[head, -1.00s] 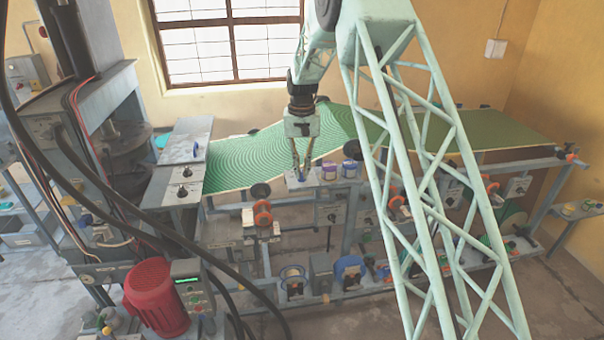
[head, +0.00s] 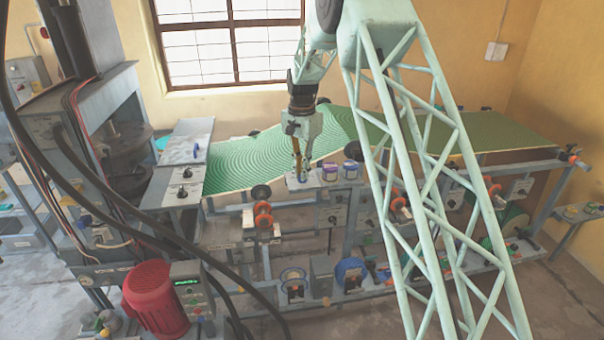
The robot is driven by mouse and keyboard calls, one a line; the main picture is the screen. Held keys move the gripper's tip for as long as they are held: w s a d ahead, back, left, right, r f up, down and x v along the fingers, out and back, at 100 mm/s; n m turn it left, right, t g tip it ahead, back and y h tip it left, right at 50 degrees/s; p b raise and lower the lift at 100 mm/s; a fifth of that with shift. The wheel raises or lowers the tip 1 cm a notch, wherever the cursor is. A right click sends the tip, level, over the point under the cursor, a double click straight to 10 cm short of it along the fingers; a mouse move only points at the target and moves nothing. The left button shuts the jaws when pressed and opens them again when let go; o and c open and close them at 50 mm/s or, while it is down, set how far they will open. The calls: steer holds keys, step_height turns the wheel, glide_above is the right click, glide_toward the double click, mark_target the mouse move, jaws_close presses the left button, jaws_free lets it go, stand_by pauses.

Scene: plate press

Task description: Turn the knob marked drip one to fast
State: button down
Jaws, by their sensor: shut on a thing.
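My gripper (head: 299,176) points straight down at a small grey panel (head: 312,183) on the near edge of the bench with the green sheet. Its fingertips are shut on a small knob on top of this panel. The fingers show nearly edge-on and hide the knob. The markings on the panel are too small to read, so I cannot tell the knob's label or its setting.
Two small jars (head: 329,171) stand just right of the gripper. The green patterned sheet (head: 250,155) runs behind it. A grey box with dark knobs (head: 184,172) is to the left. A red motor (head: 155,300) and black cables are at the front left.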

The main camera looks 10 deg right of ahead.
steer(key=shift+m, duration=0.3)
steer(key=c, duration=2.8)
jaws_free()
steer(key=shift+r, duration=0.1)
step_height(320, 180, up, 12)
steer(key=shift+f, duration=0.1)
